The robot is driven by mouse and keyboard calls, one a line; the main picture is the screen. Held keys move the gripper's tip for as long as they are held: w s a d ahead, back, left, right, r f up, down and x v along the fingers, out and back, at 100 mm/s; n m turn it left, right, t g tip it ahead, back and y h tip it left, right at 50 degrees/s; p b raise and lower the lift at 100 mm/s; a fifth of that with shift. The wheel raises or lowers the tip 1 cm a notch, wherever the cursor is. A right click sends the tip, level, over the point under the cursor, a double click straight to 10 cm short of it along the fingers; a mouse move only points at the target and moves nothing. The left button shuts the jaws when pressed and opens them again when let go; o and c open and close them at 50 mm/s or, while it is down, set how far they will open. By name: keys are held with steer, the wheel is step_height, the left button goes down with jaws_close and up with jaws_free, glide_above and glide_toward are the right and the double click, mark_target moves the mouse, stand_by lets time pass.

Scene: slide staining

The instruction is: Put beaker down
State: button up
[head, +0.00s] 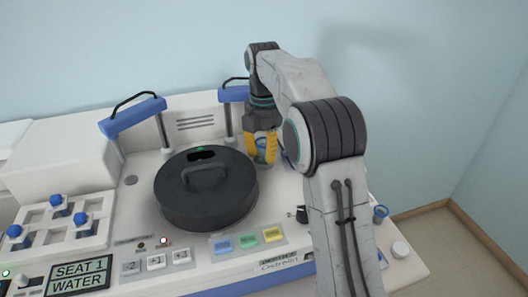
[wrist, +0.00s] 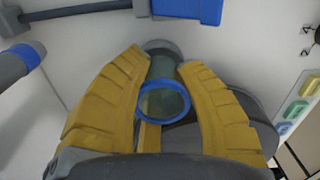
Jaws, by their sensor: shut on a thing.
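My gripper (head: 263,146) has yellow fingers and points down at the back of the machine, right behind the black round lid. In the wrist view my gripper (wrist: 163,95) is shut on a clear beaker (wrist: 163,102) with a blue rim. The beaker (head: 262,153) shows only in part between the fingers in the head view. Its base is hidden there, and I cannot tell whether it touches the surface below.
The black round lid (head: 205,190) with a handle stands left of my gripper. Blue-topped posts (head: 133,116) rise at the back. Coloured buttons (head: 247,237) line the front.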

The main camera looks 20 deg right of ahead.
steer(key=shift+f+b, duration=0.3)
steer(key=shift+f, duration=0.3)
steer(key=o, duration=1)
step_height(320, 180, up, 13)
steer(key=p, duration=0.5)
steer(key=s+r+m+t, duration=0.1)
steer(key=s+r+m, duration=0.2)
steer(key=s+m, duration=0.25)
steer(key=s+f+m+t, duration=0.1)
steer(key=s+f+m, duration=0.2)
steer(key=s+m, duration=0.2)
steer(key=s+f+m+t, duration=0.1)
steer(key=s+f+m, duration=0.3)
steer(key=s, duration=0.7)
steer(key=s+f+m+t, duration=0.1)
steer(key=s+f+m, duration=0.2)
steer(key=s+m, duration=0.2)
steer(key=shift+s+f+m+t, duration=0.15)
steer(key=shift+s+m+t, duration=0.05)
steer(key=shift+s, duration=0.55)
steer(key=shift+s+f+m+t, duration=0.15)
steer(key=shift+s+t, duration=0.05)
steer(key=shift+s, duration=0.55)
